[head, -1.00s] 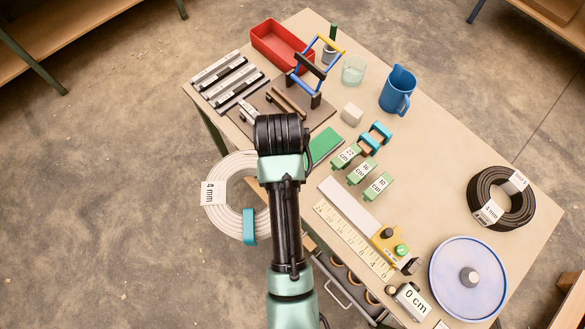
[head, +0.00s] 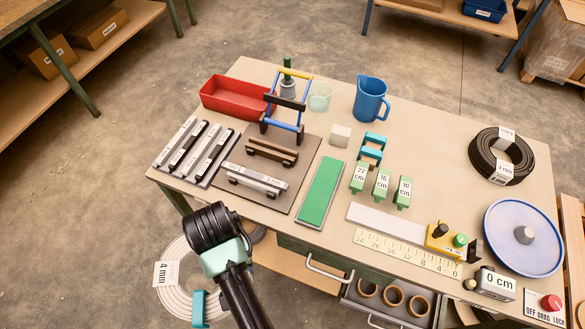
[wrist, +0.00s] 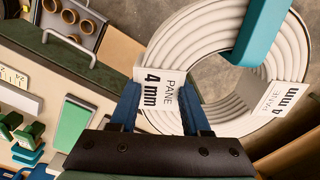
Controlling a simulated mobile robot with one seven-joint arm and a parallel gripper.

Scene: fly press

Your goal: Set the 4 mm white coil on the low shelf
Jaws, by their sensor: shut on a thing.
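The white coil (head: 172,303), tagged 4 mm, hangs off the front left of the bench in the head view, partly behind my arm. In the wrist view the coil (wrist: 218,48) fills the upper right, with a teal strap (wrist: 262,30) and two PANE 4 mm tags. My gripper (wrist: 162,112) is shut on its near side, with blue fingers either side of a tag. The fingertips are hidden in the head view. A low tan shelf board (head: 290,268) shows under the bench, partly behind my arm. Another low shelf (head: 110,45) with cardboard boxes stands at the upper left.
The bench top (head: 440,130) holds a black coil (head: 482,160), a blue jug (head: 370,100), a red bin (head: 222,98), a press fixture and green blocks. An open drawer (head: 385,308) with several rings juts from the bench front. Bare floor lies left of the bench.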

